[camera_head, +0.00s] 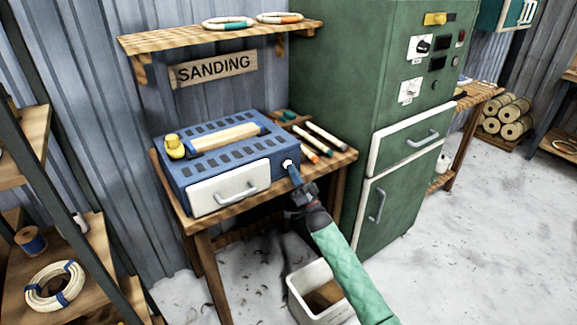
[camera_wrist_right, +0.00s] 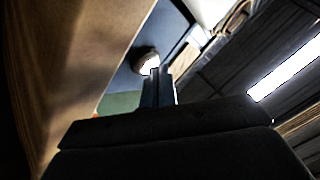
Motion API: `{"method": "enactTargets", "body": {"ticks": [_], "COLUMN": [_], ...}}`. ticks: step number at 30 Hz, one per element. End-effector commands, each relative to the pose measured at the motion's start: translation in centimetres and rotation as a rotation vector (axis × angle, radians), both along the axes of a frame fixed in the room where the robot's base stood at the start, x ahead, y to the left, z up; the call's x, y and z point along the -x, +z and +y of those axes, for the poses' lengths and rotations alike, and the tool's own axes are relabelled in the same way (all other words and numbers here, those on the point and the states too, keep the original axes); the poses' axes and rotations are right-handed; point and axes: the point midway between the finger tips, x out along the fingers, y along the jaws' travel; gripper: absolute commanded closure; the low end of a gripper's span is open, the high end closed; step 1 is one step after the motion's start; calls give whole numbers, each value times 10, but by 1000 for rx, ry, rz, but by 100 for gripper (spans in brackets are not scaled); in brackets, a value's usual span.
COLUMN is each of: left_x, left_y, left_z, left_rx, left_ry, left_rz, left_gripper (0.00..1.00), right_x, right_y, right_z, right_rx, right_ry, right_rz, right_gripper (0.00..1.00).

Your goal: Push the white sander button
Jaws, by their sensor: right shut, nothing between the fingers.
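The blue sander (camera_head: 215,155) with a white front drawer sits on a small wooden table under a SANDING sign. Its white button (camera_head: 288,164) is on the right part of the front face, to the right of the drawer. In the right wrist view the pale round button (camera_wrist_right: 146,62) shows just beyond the fingertips. My right gripper (camera_head: 294,178) is shut and empty, its tips at or very close to the button; I cannot tell whether they touch. It also shows in the right wrist view (camera_wrist_right: 157,78). My left gripper is not in view.
The wooden table (camera_head: 343,156) holds several coloured sticks right of the sander. A green cabinet (camera_head: 400,215) stands to the right. A white bin (camera_head: 300,292) is on the floor below my right arm. Shelves (camera_head: 90,270) stand at the left. Open floor lies at the right.

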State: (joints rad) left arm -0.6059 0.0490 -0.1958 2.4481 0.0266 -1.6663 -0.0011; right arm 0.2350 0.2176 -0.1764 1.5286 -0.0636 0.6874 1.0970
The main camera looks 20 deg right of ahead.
Motion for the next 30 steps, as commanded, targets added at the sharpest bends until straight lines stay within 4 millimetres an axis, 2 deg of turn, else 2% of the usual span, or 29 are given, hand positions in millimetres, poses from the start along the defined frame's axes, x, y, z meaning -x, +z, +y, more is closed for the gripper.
{"method": "enactTargets", "body": {"ticks": [13,30], "left_x": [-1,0], "left_y": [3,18], "left_z": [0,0], "left_rx": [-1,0], "left_ry": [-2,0], "left_rz": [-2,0], "left_gripper": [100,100], "right_x": [7,50], "right_y": [1,0], "right_z": [-2,-18], "right_rx": [-1,-1], "right_ry": [0,0], "right_rz": [1,1], "right_gripper": [100,100]}}
